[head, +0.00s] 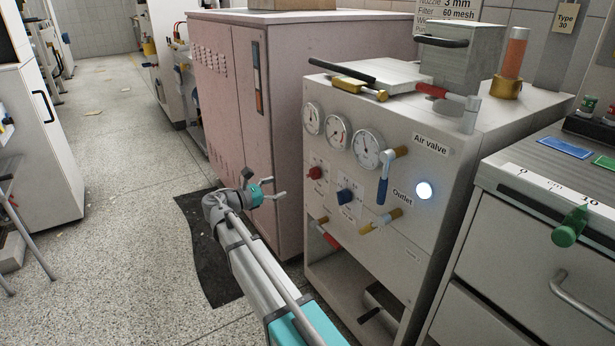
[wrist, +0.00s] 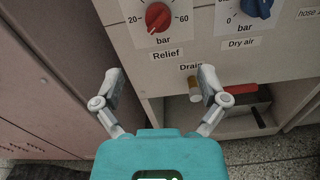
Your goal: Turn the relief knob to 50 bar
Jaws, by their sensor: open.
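The red relief knob (head: 315,173) is on the front of the grey valve panel (head: 370,240), below the gauges. In the wrist view the red knob (wrist: 158,17) is at the top edge, with 20 at its left, 60 at its right, and "bar" and "Relief" below it. The top of its scale is cut off, and I cannot tell its exact setting. My gripper (head: 276,187) is open and empty, in front of the panel and left of the knob. In the wrist view my gripper (wrist: 160,75) has its fingers wide apart, below the knob and apart from it.
A blue dry-air knob (wrist: 257,6) is right of the red one. Below are a drain fitting (wrist: 194,92) and a red handle (wrist: 240,88). A blue air valve lever (head: 384,178) sticks out further right. The pink cabinet (head: 230,120) stands close on the left.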

